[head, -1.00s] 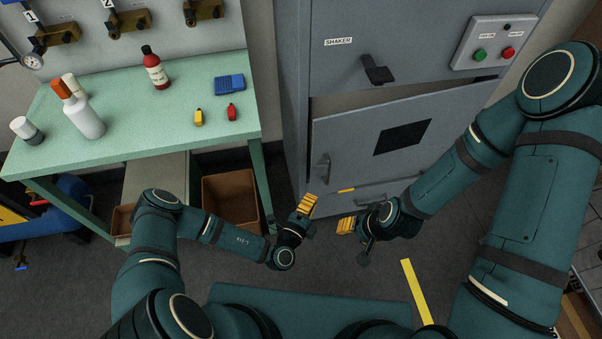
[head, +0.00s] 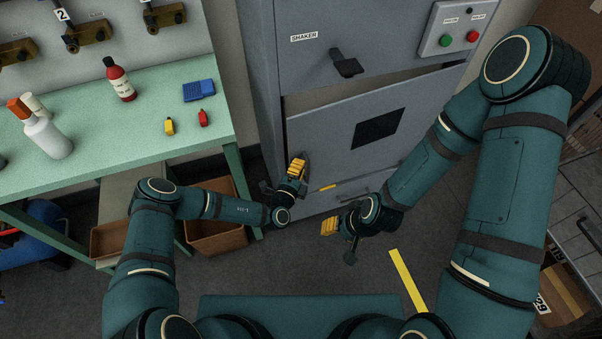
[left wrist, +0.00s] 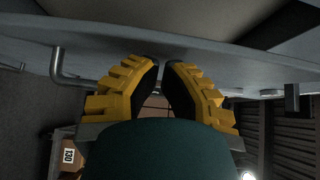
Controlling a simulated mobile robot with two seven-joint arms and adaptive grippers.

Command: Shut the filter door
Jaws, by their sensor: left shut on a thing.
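The filter door (head: 320,131) is the grey panel with a black square on the cabinet marked SHAKER. It stands ajar, with a gap along its top edge. My left gripper (head: 297,168) is at the door's left side and hides most of the door handle (head: 304,158). It appears shut on that handle. In the left wrist view the yellow-padded fingers (left wrist: 161,65) are close together before a grey panel, and what lies between their tips is hidden. My right gripper (head: 330,227) is in front of the lower cabinet, apart from the door; its opening is unclear.
A green workbench (head: 150,105) with bottles stands to the left, with brown bins (head: 215,235) below. A black handle (head: 347,63) juts out above the door, near a button box (head: 455,35). A yellow stripe (head: 408,280) marks the floor.

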